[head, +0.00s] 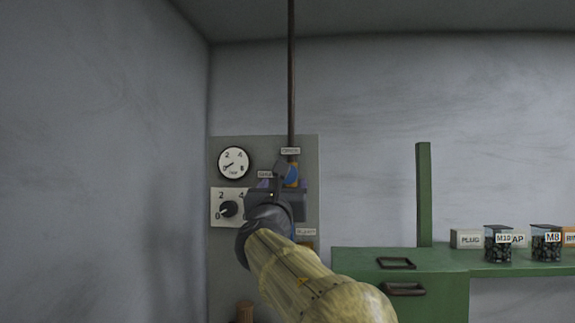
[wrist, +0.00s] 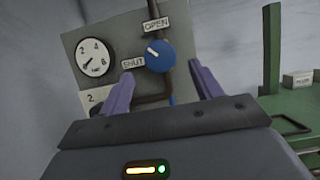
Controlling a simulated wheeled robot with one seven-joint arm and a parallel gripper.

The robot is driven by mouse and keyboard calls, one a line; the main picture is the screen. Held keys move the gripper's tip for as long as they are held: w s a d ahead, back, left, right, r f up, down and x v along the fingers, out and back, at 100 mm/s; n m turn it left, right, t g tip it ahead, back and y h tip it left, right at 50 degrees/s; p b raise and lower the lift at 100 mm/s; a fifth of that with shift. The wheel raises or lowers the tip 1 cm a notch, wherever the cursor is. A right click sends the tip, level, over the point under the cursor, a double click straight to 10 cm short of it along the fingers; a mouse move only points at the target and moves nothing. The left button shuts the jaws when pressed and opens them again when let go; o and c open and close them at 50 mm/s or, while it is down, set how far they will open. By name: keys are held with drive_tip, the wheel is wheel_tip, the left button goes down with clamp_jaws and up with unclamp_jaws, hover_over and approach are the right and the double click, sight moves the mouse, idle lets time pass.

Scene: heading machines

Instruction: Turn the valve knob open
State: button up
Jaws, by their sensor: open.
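The valve knob is a round blue knob (wrist: 160,56) with a white pointer line, on a grey panel (wrist: 75,45). In the wrist view an OPEN label (wrist: 156,25) sits above it and a SHUT label (wrist: 133,63) to its lower left. The white line points to the upper left, between the two labels. My gripper (wrist: 160,90) is open, its purple fingers spread to either side below the knob, with nothing between them. No contact with the knob shows. In the head view my gripper (head: 284,184) covers most of the knob; a blue sliver (head: 292,174) shows.
A round gauge (head: 233,163) and a black dial on a white plate (head: 229,209) are left of the knob. A dark vertical pipe (head: 291,80) runs down to the panel. A green bench (head: 400,260) with labelled bins (head: 498,245) stands at right.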

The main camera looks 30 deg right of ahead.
sight(292, 176)
drive_tip(key=p+x, duration=0.2)
drive_tip(key=x, duration=0.3)
drive_tip(key=shift+w+d+r+p, duration=0.15)
drive_tip(key=shift+w+r+p, duration=0.05)
drive_tip(key=shift+p, duration=0.15)
drive_tip(key=shift+w+d, duration=0.35)
drive_tip(key=shift+w, duration=0.15)
drive_tip(key=c, duration=1)
